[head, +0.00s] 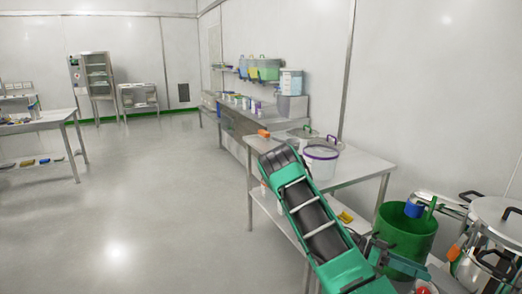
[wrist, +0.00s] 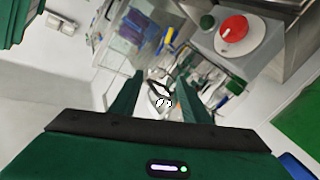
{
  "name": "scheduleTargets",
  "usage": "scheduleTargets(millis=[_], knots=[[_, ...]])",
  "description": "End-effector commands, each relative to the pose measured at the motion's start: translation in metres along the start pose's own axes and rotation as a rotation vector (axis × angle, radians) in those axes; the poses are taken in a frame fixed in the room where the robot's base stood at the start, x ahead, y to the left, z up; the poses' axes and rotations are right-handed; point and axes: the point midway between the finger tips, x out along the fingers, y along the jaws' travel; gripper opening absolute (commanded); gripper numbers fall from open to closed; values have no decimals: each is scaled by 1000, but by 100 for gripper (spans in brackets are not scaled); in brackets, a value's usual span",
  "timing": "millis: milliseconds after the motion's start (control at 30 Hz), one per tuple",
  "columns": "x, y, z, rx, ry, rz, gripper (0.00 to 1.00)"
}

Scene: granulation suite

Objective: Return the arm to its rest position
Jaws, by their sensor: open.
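My gripper (wrist: 158,84) shows in the wrist view with its two dark green fingers spread apart. Nothing is held between them; a cluttered area with small items shows beyond the gap. In the head view my green and black arm (head: 312,222) stretches from the bottom edge up in front of a steel table (head: 352,168). The arm hides part of that table and its lower shelf. My gripper is hard to make out in the head view.
A white tub with a purple rim (head: 320,165) stands on the steel table. A green bin (head: 407,238) and steel vessels (head: 492,235) crowd the right. A red knob (wrist: 234,28) on a grey box is close in the wrist view. The floor (head: 150,190) at left is clear.

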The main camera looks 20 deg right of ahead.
Motion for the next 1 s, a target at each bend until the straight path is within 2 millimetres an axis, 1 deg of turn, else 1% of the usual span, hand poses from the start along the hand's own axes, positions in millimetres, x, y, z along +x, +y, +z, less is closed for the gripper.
scheduleTargets(millis=[33, 200, 467, 700, 1000], knots=[[-2, 6, -2, -31, -54, -8, 42], [-11, 24, -2, -161, -212, -50, 42], [-29, 54, -6, -356, -429, -168, 42], [-49, 86, -11, -532, -592, -328, 42], [-74, 131, -20, -740, -729, -591, 42]])
